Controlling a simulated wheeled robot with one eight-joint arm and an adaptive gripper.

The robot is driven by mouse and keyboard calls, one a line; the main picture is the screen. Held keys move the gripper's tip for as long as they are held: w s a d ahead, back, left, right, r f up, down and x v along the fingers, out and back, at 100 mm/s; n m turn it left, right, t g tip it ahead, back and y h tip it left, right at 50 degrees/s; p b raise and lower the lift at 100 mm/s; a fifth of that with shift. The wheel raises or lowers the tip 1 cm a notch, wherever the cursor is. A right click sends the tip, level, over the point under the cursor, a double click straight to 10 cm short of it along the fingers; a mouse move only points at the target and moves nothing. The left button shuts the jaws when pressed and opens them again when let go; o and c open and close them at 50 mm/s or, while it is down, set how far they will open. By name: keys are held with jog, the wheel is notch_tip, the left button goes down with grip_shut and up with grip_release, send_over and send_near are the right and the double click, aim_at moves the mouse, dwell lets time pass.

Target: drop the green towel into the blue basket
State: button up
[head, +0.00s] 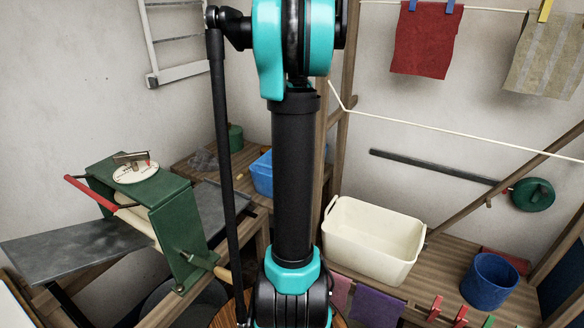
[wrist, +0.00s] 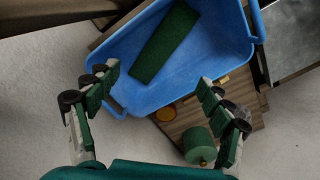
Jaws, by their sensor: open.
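The blue basket (wrist: 128,65) is in the upper middle of the wrist view. A dark green folded cloth, which looks like the green towel (wrist: 166,44), lies flat and slanted inside it. My gripper (wrist: 158,82) is open, its two fingers spread apart at the basket's near side, with nothing between them. The towel is beyond the fingertips and looks apart from them. In the head view a blue container, probably the basket (head: 262,174), shows on a wooden bench, mostly hidden behind my arm. My gripper and the towel do not show there.
A green canister (wrist: 200,146) stands beside the basket. In the head view a green mangle (head: 175,215) is at left, a cream tub (head: 372,240) and blue bucket (head: 489,281) at right. A red cloth (head: 425,40) hangs from a line; another line crosses below it.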

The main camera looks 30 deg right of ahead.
notch_tip(320, 180, up, 11)
jog(key=shift+r, duration=0.2)
dwell(0.6)
